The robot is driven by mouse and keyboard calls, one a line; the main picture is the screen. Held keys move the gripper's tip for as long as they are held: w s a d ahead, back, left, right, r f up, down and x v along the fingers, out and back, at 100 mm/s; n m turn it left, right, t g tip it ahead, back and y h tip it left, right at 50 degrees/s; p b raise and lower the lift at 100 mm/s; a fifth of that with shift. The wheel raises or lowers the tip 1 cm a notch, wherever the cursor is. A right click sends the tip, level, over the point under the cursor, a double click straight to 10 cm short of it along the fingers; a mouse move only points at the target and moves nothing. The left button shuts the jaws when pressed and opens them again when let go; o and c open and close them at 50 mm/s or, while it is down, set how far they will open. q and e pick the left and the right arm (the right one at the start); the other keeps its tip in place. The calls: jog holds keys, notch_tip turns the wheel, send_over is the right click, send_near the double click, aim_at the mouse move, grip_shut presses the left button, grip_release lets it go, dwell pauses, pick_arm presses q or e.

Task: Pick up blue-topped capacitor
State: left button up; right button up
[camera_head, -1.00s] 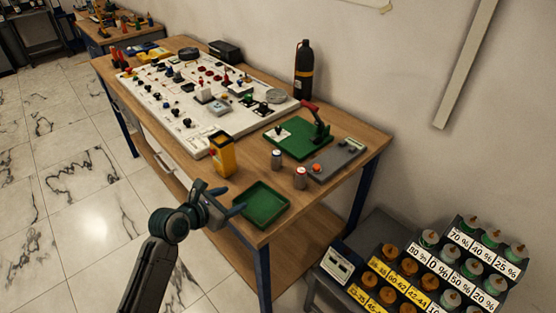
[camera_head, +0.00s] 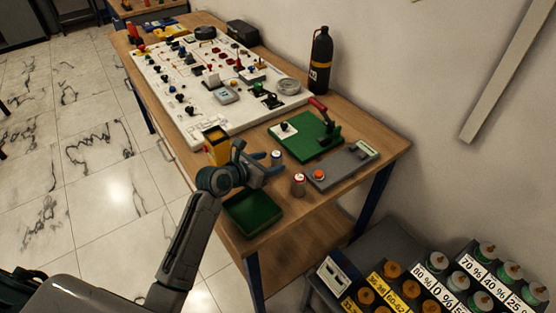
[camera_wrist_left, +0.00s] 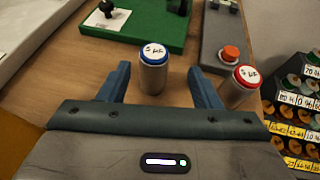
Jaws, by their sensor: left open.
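The blue-topped capacitor (camera_wrist_left: 153,72) is a small silver cylinder with a blue-rimmed white top, upright on the wooden table. In the left wrist view it stands between the two fingers of my left gripper (camera_wrist_left: 162,85), with a gap on each side. The fingers are open. In the head view the capacitor (camera_head: 276,158) shows just beyond my left gripper (camera_head: 268,168), partly hidden by it. A red-topped capacitor (camera_wrist_left: 240,86) stands just right of the right finger, and it also shows in the head view (camera_head: 299,184). My right gripper is not in view.
A green board with a red lever (camera_head: 312,142) and a grey box with an orange button (camera_head: 340,168) lie behind the capacitors. A green tray (camera_head: 252,214) is at the front edge. A yellow meter (camera_head: 216,146) stands left of my gripper.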

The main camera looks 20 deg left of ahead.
aim_at(280, 156)
pick_arm(q)
jog(key=shift+w+d+f, duration=0.1)
jog(key=shift+w+d, duration=0.05)
jog(key=shift+w, duration=0.15)
jog(key=shift+w+d+f, duration=0.1)
jog(key=shift+w, duration=0.15)
jog(key=x, duration=0.3)
jog(key=p+x, duration=0.1)
jog(key=shift+w+a, duration=0.25)
jog(key=shift+w, duration=0.05)
jog(key=shift+w+d+f, duration=0.15)
jog(key=shift+w+f, duration=0.1)
jog(key=shift+w, duration=0.1)
pick_arm(e)
jog(key=shift+w+d+r, duration=0.15)
jog(key=shift+w+r, duration=0.25)
jog(key=shift+r, duration=0.25)
pick_arm(q)
jog(key=shift+c, duration=1.3)
jog(key=c, duration=0.7)
jog(key=shift+c, duration=0.6)
pick_arm(e)
jog(key=shift+s, duration=0.15)
jog(key=shift+a, duration=0.2)
